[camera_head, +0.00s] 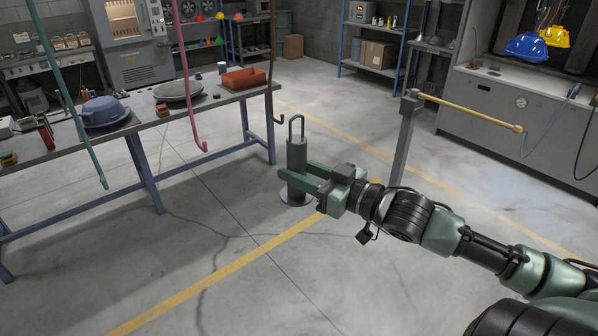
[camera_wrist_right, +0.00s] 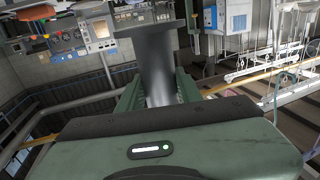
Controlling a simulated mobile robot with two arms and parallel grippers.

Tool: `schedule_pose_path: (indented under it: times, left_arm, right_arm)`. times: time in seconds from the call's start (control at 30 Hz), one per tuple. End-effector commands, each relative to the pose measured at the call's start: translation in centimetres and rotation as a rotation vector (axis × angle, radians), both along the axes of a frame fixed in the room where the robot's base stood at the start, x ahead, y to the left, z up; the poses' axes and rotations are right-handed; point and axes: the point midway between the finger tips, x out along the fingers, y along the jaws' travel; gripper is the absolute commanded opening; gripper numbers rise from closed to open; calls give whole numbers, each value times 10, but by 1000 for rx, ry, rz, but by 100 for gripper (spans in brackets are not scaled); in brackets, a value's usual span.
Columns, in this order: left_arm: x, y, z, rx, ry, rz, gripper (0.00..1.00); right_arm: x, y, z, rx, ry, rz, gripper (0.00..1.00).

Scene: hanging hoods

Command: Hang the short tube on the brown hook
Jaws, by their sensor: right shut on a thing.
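The short tube (camera_head: 296,154) is a dark grey cylinder with a wide round flange at its bottom and a tall wire loop (camera_head: 296,118) on top. My right gripper (camera_head: 297,174) is shut around its lower body and holds it upright. In the right wrist view the tube (camera_wrist_right: 158,62) sits between the two green fingers. The brown hook (camera_head: 273,80) is a thin hanging rod with a small upturned end, just left of the loop in the head view. The loop and hook look apart; their difference in depth is hard to tell. My left gripper is not in view.
A pink hook (camera_head: 184,80) and a teal hook (camera_head: 70,100) hang further left. A long workbench (camera_head: 150,122) with an orange tray (camera_head: 243,78) and a blue basin (camera_head: 105,110) stands behind. A yellow bar (camera_head: 470,111) on a grey post (camera_head: 403,145) is at right.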

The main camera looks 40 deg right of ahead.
Motion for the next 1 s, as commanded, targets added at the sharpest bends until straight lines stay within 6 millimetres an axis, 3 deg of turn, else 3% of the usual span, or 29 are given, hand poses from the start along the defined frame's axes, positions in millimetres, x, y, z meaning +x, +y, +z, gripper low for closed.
schedule_pose_path:
  times: [0.63,1.0]
  left_arm:
    - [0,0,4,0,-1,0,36]
    - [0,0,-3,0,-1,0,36]
  right_arm:
    - [7,1,3,-1,-4,1,0]
    - [22,2,2,0,-5,2,0]
